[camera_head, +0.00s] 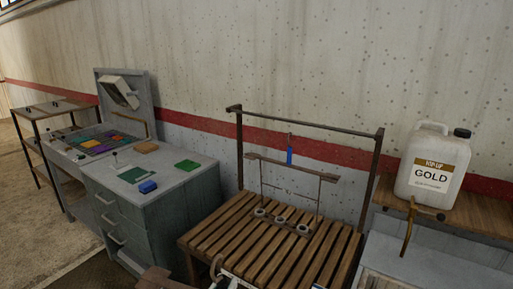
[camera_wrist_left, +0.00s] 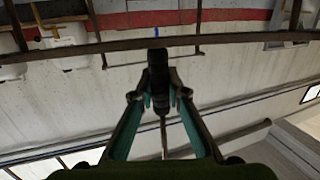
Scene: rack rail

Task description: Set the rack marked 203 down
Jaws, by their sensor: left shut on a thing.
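A rack with a brown wooden bar (camera_head: 290,167), thin wires and several grey rings at its foot shows in the head view, inside a dark metal frame above a slatted bench (camera_head: 215,228). A blue strip (camera_head: 289,155) is at its top middle. I read no number on it, and cannot tell whether its rings touch the slats. In the left wrist view my left gripper (camera_wrist_left: 158,97), with teal fingers, is shut on a dark thing (camera_wrist_left: 158,72), which I cannot identify. In the head view, only unclear parts show at the bottom edge. My right gripper is not seen.
The frame's top rail (camera_head: 305,122) spans the bench. A white jug marked GOLD (camera_head: 433,167) stands on a wooden shelf at the right. A grey drawer cabinet (camera_head: 160,218) with a green sheet and blue block is left of the bench. A wall with a red stripe is behind.

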